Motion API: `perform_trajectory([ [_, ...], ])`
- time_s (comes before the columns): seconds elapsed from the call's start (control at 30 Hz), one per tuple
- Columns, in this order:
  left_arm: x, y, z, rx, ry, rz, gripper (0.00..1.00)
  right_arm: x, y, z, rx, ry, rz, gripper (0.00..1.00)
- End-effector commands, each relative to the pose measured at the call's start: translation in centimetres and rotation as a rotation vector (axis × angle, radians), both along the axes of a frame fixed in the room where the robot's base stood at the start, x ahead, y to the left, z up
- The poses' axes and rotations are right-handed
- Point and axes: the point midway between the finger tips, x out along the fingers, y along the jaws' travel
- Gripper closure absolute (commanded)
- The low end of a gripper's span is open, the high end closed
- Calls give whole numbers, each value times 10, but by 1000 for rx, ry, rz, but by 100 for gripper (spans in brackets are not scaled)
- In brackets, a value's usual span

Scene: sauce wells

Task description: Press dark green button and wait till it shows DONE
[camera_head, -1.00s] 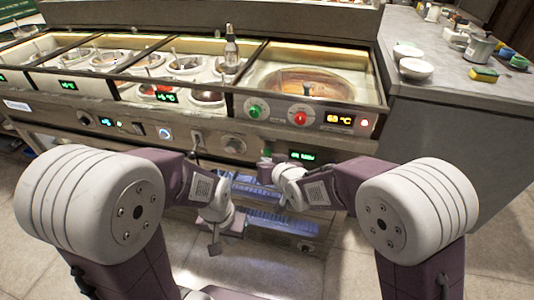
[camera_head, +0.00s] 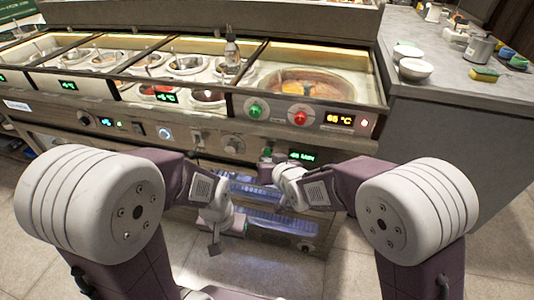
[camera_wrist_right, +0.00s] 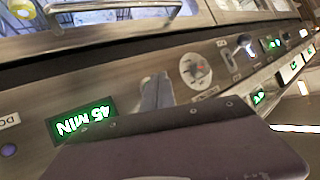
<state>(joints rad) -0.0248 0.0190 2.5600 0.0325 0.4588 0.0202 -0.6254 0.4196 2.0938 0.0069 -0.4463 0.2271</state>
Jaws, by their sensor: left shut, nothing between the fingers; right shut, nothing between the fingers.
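In the head view a green button (camera_head: 267,152) is on the lower front panel, just left of a small green display (camera_head: 302,156). In the right wrist view this display (camera_wrist_right: 80,122) reads 45 MIN upside down; DONE is not shown on it. My right gripper (camera_head: 265,172) is shut and empty, just below the button. I cannot tell whether it touches it. The gripper's dark purple end (camera_wrist_right: 185,148) fills the lower wrist view and hides the button there. My left gripper (camera_head: 214,249) is shut and empty, hanging low on the left.
A brighter green button (camera_head: 255,111) and a red button (camera_head: 299,117) are on the upper panel, beside an orange temperature display (camera_head: 339,119). Sauce wells and a bottle (camera_head: 232,52) are above. A grey counter (camera_head: 440,95) with bowls stands on the right.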

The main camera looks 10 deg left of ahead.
Motion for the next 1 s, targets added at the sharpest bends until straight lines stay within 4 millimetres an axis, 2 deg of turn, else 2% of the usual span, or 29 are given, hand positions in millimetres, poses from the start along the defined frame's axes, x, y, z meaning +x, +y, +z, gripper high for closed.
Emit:
perform_trajectory([
  [1.0,0,0,2,0,0,0,100,9,0,0,0,0,0,100],
])
